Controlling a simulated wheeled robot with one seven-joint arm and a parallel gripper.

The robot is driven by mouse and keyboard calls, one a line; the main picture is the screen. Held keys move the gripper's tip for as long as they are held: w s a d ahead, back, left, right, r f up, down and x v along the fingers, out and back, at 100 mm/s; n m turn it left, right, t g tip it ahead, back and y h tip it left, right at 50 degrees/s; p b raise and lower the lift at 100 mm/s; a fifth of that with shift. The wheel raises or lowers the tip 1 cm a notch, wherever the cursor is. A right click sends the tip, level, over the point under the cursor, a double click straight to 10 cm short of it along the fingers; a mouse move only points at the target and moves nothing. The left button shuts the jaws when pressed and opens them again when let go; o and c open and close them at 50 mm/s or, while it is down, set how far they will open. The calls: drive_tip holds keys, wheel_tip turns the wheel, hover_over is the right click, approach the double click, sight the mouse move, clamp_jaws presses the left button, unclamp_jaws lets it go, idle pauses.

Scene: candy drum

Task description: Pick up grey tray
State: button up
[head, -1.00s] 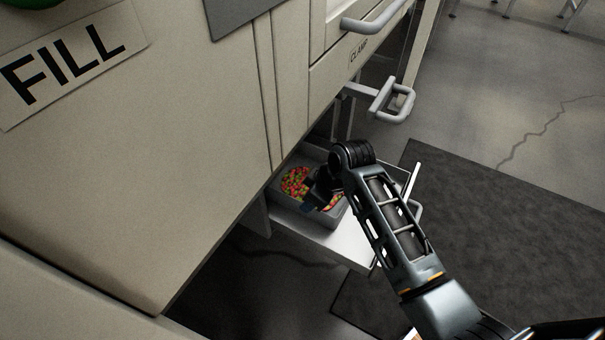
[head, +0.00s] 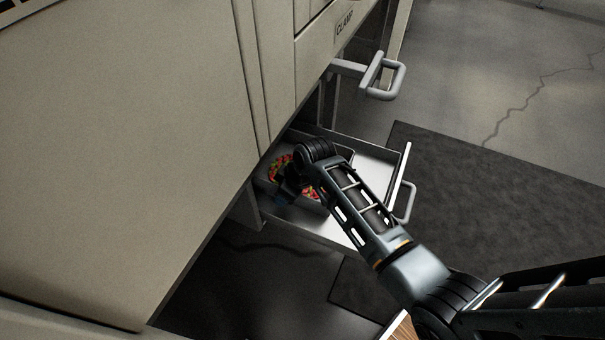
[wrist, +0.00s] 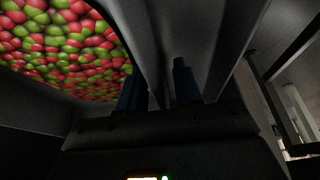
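The grey tray (head: 322,211) sits in an open pull-out drawer under the machine and holds red and green candies (head: 279,170). My arm and gripper (head: 288,189) reach down over the tray and hide part of it. In the wrist view, the candies (wrist: 65,45) fill the upper left. The dark fingers of my gripper (wrist: 158,88) stand apart, with a tray wall running between them. The left finger is on the candy side and the right finger is outside that wall. A gap shows between the fingers; firm contact with the wall is not visible.
The drawer (head: 372,160) has bare floor right of the tray and a handle (head: 407,202) at its front. The machine's cream body (head: 130,150) overhangs on the left. A clamp handle (head: 384,78) juts out above. A dark mat (head: 480,200) lies right.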

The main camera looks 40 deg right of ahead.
drive_tip(key=shift+c, duration=0.2)
clamp_jaws()
drive_tip(key=shift+r, duration=0.15)
idle(0.4)
